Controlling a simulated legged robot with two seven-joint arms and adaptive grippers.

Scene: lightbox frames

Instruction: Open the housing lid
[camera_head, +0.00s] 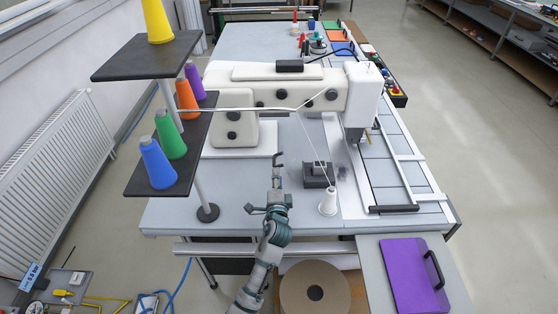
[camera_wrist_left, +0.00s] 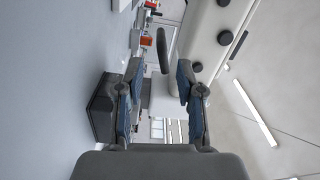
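The white sewing machine (camera_head: 215,85) stands across the table. A flat white panel (camera_head: 255,73) with a dark block-shaped grip (camera_head: 289,66) lies flush on top of its arm and looks like the housing lid, closed. My left gripper (camera_head: 279,159) is in front of the machine, below its arm, apart from the panel. In the left wrist view my left gripper (camera_wrist_left: 158,77) has its fingers spread with nothing between them. That view shows the machine's white side (camera_wrist_left: 210,40) with black knobs, and a dark oblong part (camera_wrist_left: 163,50) beyond the fingers. My right gripper is out of view.
A dark block (camera_head: 318,175) and a white thread cone (camera_head: 328,201) stand right of my left gripper. A thread stand (camera_head: 200,150) with coloured cones rises on the left. A purple board (camera_head: 412,275) lies at the lower right.

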